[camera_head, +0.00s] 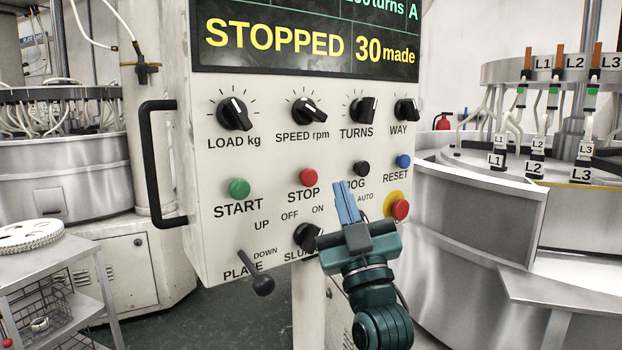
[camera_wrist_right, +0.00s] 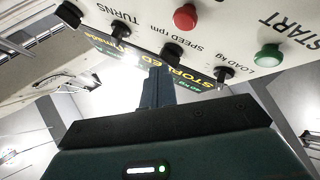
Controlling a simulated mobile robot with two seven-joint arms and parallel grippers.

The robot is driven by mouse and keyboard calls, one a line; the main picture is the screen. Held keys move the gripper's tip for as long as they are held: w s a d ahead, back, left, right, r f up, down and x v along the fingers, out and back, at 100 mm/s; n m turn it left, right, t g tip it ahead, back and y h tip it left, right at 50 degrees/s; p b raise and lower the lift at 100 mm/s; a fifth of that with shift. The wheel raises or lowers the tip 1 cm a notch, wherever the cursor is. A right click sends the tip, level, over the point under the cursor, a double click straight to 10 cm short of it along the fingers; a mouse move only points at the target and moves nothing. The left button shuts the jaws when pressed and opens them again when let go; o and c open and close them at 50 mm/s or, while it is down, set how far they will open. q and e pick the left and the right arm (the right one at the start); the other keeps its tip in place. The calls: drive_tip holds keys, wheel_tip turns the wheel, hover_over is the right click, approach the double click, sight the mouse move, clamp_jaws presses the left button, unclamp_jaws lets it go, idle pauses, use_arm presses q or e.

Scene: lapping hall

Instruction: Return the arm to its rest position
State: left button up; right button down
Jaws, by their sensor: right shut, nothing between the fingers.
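My right gripper (camera_head: 347,203) is in front of the lower right part of the control panel (camera_head: 220,255) in the head view. Its blue fingers are together and empty, pointing up near the JOG button (camera_head: 361,168). In the right wrist view the shut fingers (camera_wrist_right: 158,88) point toward the panel, with the red STOP button (camera_wrist_right: 186,17) and the green START button (camera_wrist_right: 268,57) beyond. I cannot tell whether the fingers touch the panel. The gripper hides part of the lower lettering. My left gripper is not in view.
The panel display (camera_head: 300,38) reads STOPPED, 30 made. A black handle (camera_head: 150,165) and the PLATE lever (camera_head: 262,284) stick out from the panel. A red and yellow emergency button (camera_head: 400,208) is right of my gripper. Lapping machine (camera_head: 480,215) stands right, a trolley (camera_head: 50,262) left.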

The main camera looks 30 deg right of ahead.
idle(0.6)
drive_tip(key=shift+f, duration=0.1)
drive_tip(key=a+f+n+g+y+p, duration=0.1)
drive_tip(key=a+f+g+y, duration=0.35)
drive_tip(key=f, duration=0.95)
drive_tip(key=a+f+n+g+y+p, duration=0.1)
drive_tip(key=a+f+g+y, duration=0.3)
drive_tip(key=f, duration=0.9)
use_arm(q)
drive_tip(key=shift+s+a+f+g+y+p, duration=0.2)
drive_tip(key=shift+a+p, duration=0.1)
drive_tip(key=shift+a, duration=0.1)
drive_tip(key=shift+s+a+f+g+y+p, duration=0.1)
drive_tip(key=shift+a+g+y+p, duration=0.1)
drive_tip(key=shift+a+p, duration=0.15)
use_arm(e)
drive_tip(key=s+a+f+g, duration=0.3)
drive_tip(key=s+f, duration=0.5)
drive_tip(key=f, duration=0.1)
drive_tip(key=s+a+f+g, duration=0.4)
drive_tip(key=s+f, duration=0.5)
drive_tip(key=f, duration=0.1)
drive_tip(key=shift+s+a+f+y, duration=0.2)
drive_tip(key=shift+a+f+y, duration=0.1)
drive_tip(key=shift+y, duration=0.15)
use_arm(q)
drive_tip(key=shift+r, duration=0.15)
use_arm(e)
drive_tip(key=shift+r, duration=0.1)
